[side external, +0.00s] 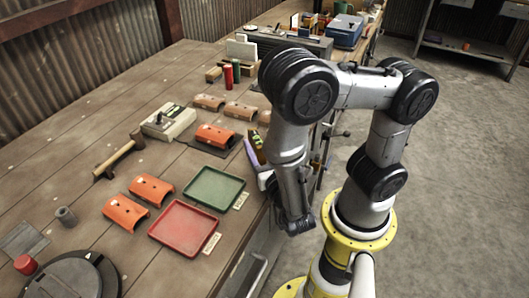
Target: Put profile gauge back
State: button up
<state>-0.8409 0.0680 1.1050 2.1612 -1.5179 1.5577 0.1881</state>
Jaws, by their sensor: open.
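I cannot pick out the profile gauge for certain. A pale box-shaped tool (168,121) with a dark top lies on the bench and may be a measuring device. An orange curved tile (216,136) sits on a dark plate to its right. The end of my arm with my gripper (297,224) hangs beside the bench's front edge, right of the green tray (214,188). My gripper's fingers are too small and hidden to make out. Nothing shows held in it, and it is well apart from the pale tool.
Brown tiles (223,107) and red and green cylinders (229,76) stand farther back. The left of the bench is mostly clear.

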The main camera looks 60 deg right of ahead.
jog(key=shift+v, duration=1.5)
jog(key=shift+r, duration=0.2)
jog(key=s+d+r+m+g, duration=0.1)
jog(key=m+g, duration=0.1)
jog(key=s+d+r+m+g+h, duration=0.1)
jog(key=d+m+g, duration=0.1)
jog(key=m+g, duration=0.1)
jog(key=s+d+m+g, duration=0.1)
jog(key=m+g, duration=0.1)
jog(key=m, duration=0.1)
jog(key=shift+d+r+h, duration=0.15)
jog(key=shift+r+h, duration=0.25)
jog(key=s+a+r+m+g+y, duration=0.1)
jog(key=s+r+m+g+y, duration=0.1)
jog(key=s+m+g+y, duration=0.7)
jog(key=w+a+r+m+t+y, duration=0.3)
jog(key=a+r+m+t+y, duration=0.1)
jog(key=r+m+t, duration=0.4)
jog(key=shift+w+a+m+t+y, duration=0.2)
jog(key=shift+w+m+t+y, duration=0.2)
jog(key=shift+m+y, duration=0.5)
